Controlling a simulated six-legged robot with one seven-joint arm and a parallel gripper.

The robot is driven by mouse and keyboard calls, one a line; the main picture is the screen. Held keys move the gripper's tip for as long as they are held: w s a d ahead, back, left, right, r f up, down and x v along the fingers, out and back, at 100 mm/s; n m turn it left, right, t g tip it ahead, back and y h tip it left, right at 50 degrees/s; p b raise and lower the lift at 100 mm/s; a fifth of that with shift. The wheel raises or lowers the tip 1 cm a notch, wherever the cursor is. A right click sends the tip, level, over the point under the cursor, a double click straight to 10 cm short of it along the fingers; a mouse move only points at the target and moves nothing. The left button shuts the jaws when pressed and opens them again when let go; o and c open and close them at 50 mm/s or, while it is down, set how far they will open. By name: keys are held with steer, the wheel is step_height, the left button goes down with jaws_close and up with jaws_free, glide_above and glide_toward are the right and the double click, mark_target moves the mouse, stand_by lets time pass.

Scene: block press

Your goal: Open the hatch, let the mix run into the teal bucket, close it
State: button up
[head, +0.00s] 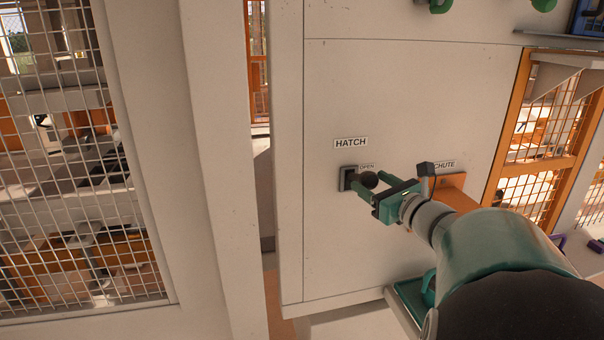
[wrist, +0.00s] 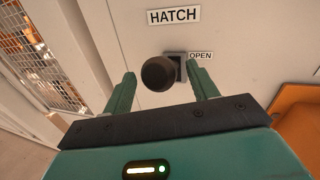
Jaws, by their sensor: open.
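The hatch control is a dark round knob (head: 369,180) on a small black plate (head: 347,178), under a HATCH label (head: 350,143) and beside a small OPEN label. The knob also shows in the wrist view (wrist: 158,74). My teal gripper (head: 368,182) is open at the knob, with one finger on each side of it; in the wrist view the knob shows between and just beyond the fingertips. I cannot tell whether they touch. An orange chute (head: 450,190) by the CHUTE label is partly hidden by my arm. A teal container (head: 406,300), perhaps the bucket, shows below, mostly hidden.
The pale panel (head: 400,90) around the knob is flat and clear. A pale post (head: 180,150) and mesh fence (head: 70,180) stand at left. Orange-framed mesh (head: 545,130) stands at right. Green knobs (head: 440,5) sit at the top.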

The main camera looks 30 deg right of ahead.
mark_target(363, 176)
steer(key=w, duration=0.4)
jaws_close()
